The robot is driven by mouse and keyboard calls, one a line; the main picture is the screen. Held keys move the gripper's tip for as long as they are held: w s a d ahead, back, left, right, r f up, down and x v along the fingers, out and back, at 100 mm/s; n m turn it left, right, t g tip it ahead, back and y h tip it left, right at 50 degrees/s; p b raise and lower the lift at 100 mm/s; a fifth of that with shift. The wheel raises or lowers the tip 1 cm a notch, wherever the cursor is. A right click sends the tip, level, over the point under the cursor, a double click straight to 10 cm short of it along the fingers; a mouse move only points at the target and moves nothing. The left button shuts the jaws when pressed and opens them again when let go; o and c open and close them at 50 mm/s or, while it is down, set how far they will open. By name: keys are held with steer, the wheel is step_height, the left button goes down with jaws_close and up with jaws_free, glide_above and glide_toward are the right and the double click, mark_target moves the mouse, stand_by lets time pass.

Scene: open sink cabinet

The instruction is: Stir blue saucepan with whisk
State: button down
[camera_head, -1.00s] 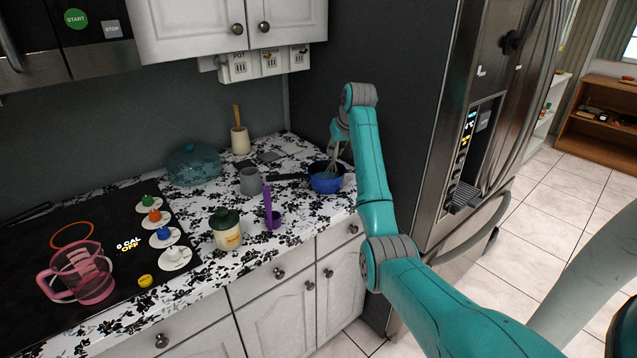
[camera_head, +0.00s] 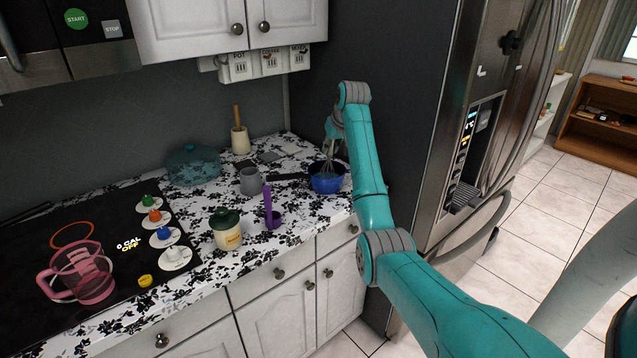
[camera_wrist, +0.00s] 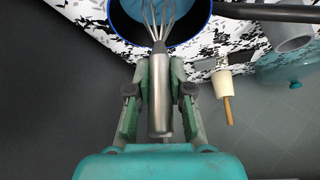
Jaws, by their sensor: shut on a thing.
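The blue saucepan (camera_head: 326,183) stands on the patterned counter near its right end, its dark handle pointing left. It also shows at the top of the wrist view (camera_wrist: 196,36). The whisk (camera_wrist: 160,95) has a metal handle and wire loops. My gripper (camera_wrist: 159,78) is shut on the whisk's handle. The wire loops (camera_head: 327,168) reach down into the saucepan. Whether they touch its bottom is hidden. In the head view my gripper (camera_head: 334,130) is above the pan, partly hidden by my arm.
A grey mug (camera_head: 250,181) stands left of the pan, close to its handle. A purple utensil in a holder (camera_head: 273,219), a lidded jar (camera_head: 227,232) and a teal glass pot (camera_head: 193,166) stand farther left. The dark fridge side (camera_head: 390,100) is close on the right.

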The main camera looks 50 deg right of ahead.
steer(key=shift+r, duration=0.15)
steer(key=shift+s+a+r, duration=0.1)
steer(key=shift+s+r, duration=0.05)
steer(key=shift+r, duration=0.95)
steer(key=shift+s+d+r, duration=0.1)
steer(key=shift+s+r, duration=0.1)
steer(key=shift+r, duration=0.85)
steer(key=shift+s+a+r, duration=0.1)
steer(key=shift+s+r, duration=0.05)
steer(key=shift+r, duration=0.95)
